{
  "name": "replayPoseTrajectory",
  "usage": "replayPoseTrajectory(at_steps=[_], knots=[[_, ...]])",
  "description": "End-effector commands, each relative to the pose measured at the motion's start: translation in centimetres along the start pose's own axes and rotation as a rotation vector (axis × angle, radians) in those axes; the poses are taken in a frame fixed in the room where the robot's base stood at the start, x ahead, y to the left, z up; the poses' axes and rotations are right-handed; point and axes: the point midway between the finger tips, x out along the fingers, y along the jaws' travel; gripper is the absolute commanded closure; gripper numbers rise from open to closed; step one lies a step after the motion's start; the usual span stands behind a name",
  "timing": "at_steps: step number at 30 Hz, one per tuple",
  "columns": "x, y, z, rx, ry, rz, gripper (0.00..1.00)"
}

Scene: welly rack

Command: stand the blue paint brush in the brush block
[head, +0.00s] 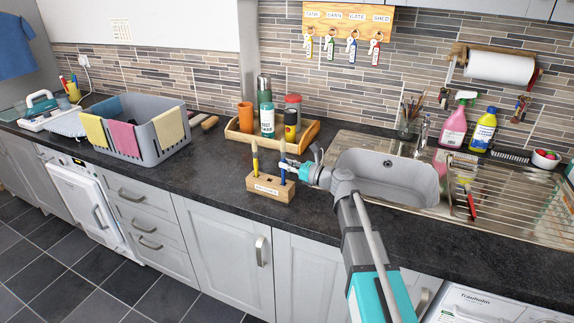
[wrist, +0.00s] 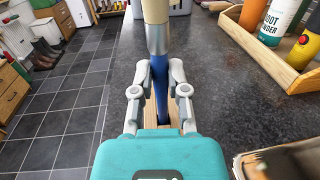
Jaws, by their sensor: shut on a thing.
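The blue paint brush (head: 283,152) is upright, bristles up, over the right part of the wooden brush block (head: 265,190). My gripper (head: 290,167) is shut on its blue handle. In the wrist view, the blue handle (wrist: 159,80) runs down between the fingertips of my gripper (wrist: 158,73), with the metal collar and pale bristles above. The lower end meets the top of the block in the head view; I cannot tell how deep it sits in a hole. A yellow brush (head: 255,160) stands in the left part of the block.
A wooden tray (head: 238,136) with bottles and a flask stands behind the block. A grey basket (head: 160,147) with cloths is to the left. The sink (head: 388,182) is to the right. The block is near the counter's front edge, with bare worktop on its left.

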Motion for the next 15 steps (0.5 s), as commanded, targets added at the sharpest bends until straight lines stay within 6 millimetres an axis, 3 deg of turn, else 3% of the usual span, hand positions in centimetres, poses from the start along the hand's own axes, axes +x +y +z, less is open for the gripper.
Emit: replayPoseTrajectory(at_steps=[15], knots=[[-0.02, 0.00, -1.01, 0.000, 0.000, 0.000, 1.00]])
